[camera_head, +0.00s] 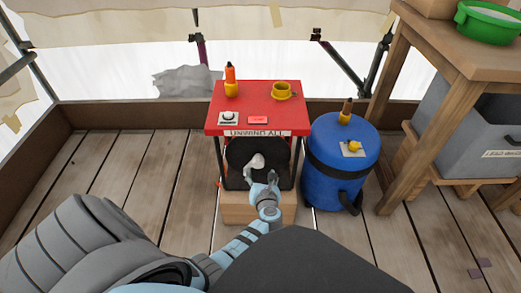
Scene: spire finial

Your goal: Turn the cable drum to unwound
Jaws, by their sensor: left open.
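The cable drum (239,152) is a dark round drum in the frame under a red-topped stand (256,97). A label reading "UNWIND ALL" (256,133) runs along the stand's front edge. A pale grey handle or knob (257,161) shows on the drum's face. My left gripper (262,178) is open in front of the drum, with its fingertips just below and to the right of the pale knob. I cannot tell whether they touch it. The gripper hides the drum's lower right part. My right gripper is not in view.
On the stand are an orange-and-yellow bottle, a yellow cup (281,91), a dial panel (229,118) and a red button plate (258,119). A blue barrel (323,172) stands close on the right. A wooden table (452,55) stands farther right. The plank floor at left is clear.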

